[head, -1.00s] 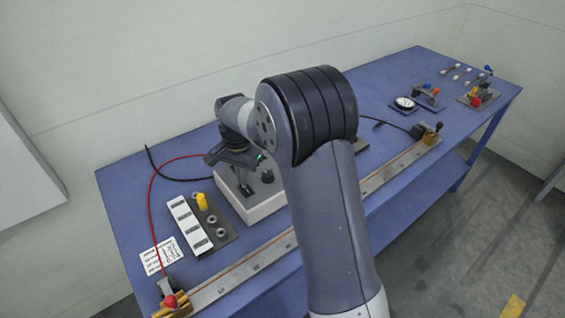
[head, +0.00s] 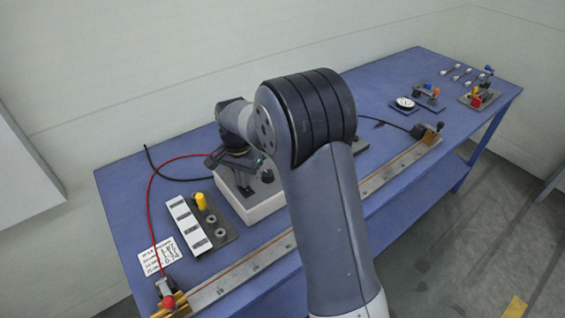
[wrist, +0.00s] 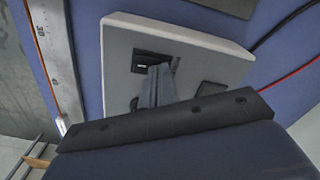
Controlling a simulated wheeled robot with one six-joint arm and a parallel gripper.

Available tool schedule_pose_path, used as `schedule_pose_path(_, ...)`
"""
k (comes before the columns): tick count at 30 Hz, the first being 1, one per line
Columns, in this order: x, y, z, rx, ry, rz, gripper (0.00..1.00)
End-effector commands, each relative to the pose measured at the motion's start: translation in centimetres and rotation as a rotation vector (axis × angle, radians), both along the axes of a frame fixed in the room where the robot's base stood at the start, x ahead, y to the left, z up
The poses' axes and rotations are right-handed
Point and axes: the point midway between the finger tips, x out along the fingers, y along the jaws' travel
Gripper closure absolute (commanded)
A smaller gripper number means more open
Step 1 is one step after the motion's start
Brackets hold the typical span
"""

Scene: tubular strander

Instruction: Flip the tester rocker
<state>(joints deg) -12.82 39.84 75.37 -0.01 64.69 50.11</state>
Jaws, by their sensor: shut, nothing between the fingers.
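The tester is a pale grey box (head: 262,210) on the blue bench, left of my arm in the head view. It fills the middle of the wrist view (wrist: 120,75). Its black rocker (wrist: 150,60) sits in a dark rectangular recess on the top face. My gripper (wrist: 161,70) is shut and empty, with its fingertips at the right end of the rocker, partly covering it. I cannot tell whether they touch. In the head view my gripper (head: 243,184) points down over the box, and the rocker cannot be made out there.
A black knob (head: 266,177) stands on the box. A white strip (head: 188,224) and a dark plate with a yellow part (head: 201,202) lie to the left. A long metal rail (head: 235,277) runs along the front edge. Red and black cables lie behind.

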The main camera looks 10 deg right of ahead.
Motion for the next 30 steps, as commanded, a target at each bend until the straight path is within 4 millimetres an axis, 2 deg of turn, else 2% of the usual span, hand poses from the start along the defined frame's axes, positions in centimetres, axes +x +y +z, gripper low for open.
schedule_pose_path(8, -0.1, 0.0, 0.1, -0.001, 0.004, 0.000, 1.00)
schedule_pose_path(30, 0.0, 0.0, 6.2, 0.000, 0.001, 0.000, 1.00)
